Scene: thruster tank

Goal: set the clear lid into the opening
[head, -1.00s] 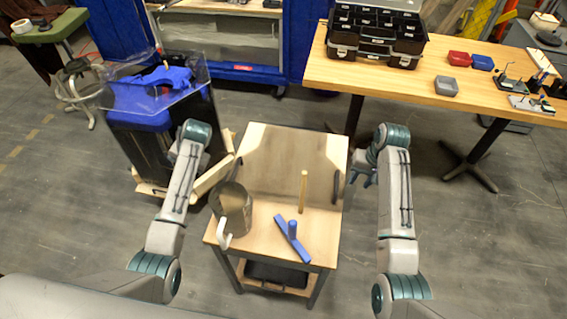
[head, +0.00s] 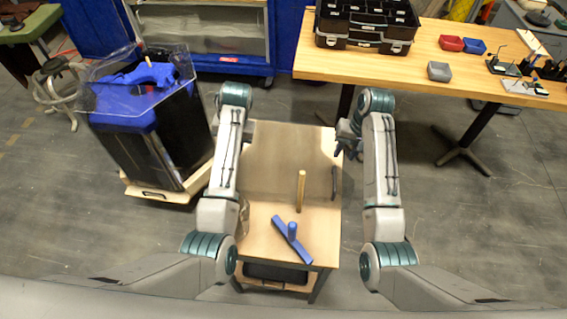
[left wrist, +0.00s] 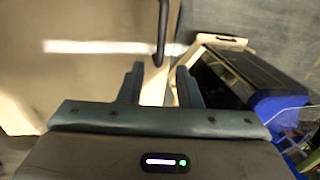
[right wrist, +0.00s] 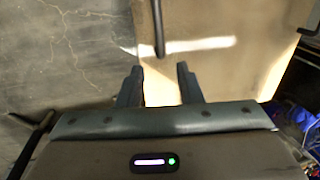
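The clear lid (head: 285,150) lies flat on the small wooden cart, tinting its top slightly. Its right dark handle (head: 334,183) shows in the head view; the left one is hidden behind my left arm. My right gripper (head: 343,147) is open by the far end of the right handle. In the right wrist view a dark handle (right wrist: 158,28) lies ahead of the open fingers. In the left wrist view my left gripper (left wrist: 160,75) is open, with a dark handle (left wrist: 162,32) ahead of it, apart from both fingers. The black tank (head: 155,135) has a blue top and clear upper walls.
The tank rests on a wooden dolly (head: 160,194) left of the cart. A workbench (head: 375,78) with an organizer box (head: 365,30) stands behind right.

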